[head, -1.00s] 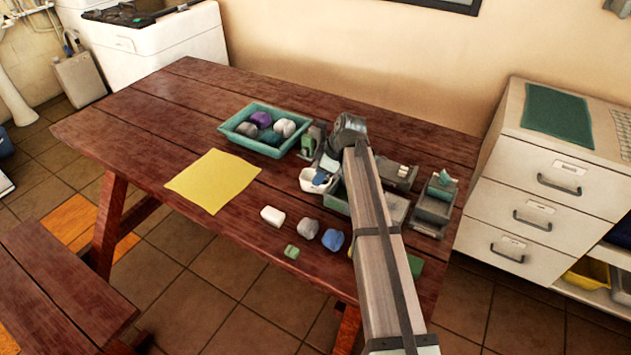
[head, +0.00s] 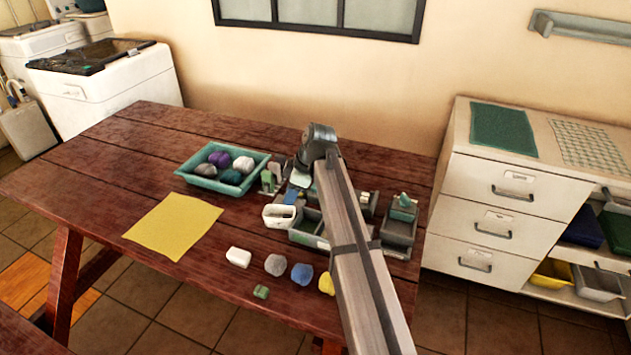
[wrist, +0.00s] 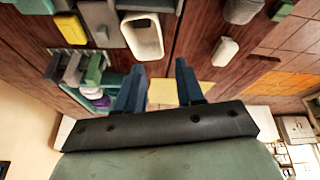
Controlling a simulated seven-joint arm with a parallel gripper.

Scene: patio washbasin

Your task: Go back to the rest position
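My gripper (wrist: 160,85) is open, its two blue fingers apart with nothing between them in the wrist view. In the head view only a bit of blue finger shows below my wrist, just behind the small white tub (head: 279,217). The tub also shows in the wrist view (wrist: 143,38), apart from the fingers, and looks empty there. My arm stretches over the right part of the wooden table (head: 140,135) and hides some of the things beneath it.
A teal tray (head: 190,180) holds several rounded lumps. A yellow cloth (head: 173,226) lies left of centre. A white block (head: 238,257), grey lump (head: 275,265), blue lump (head: 302,273) and yellow lump (head: 327,284) line the front. Grey bins (head: 398,232) stand right; a drawer cabinet (head: 510,190) is beyond.

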